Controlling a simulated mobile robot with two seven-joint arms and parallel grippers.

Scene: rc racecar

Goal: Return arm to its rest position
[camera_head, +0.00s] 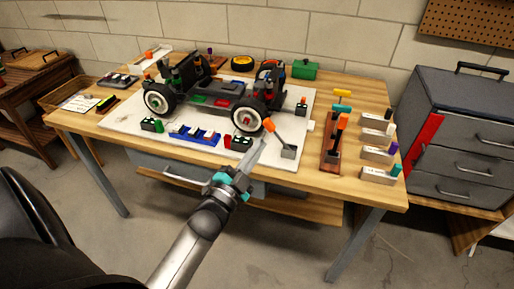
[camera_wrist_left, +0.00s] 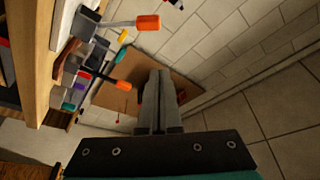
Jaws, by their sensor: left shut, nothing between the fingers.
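My left gripper (camera_head: 254,155) reaches in over the front edge of the workbench (camera_head: 110,129) in the head view. In the left wrist view its two fingers (camera_wrist_left: 158,100) lie together, with nothing between them. The gripper's tip is close to the front of the white mat (camera_head: 289,157), near a small tool with an orange handle (camera_head: 268,125) and grey base. I cannot tell whether it touches anything. My right gripper is not in view.
The RC car (camera_head: 215,90) stands on the mat. A blue tray (camera_head: 195,134) lies in front of it. A wooden tool rack (camera_head: 331,155) and several small labelled bins (camera_head: 376,155) stand at the right. A grey drawer cabinet (camera_head: 462,130) is beyond. Floor in front is clear.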

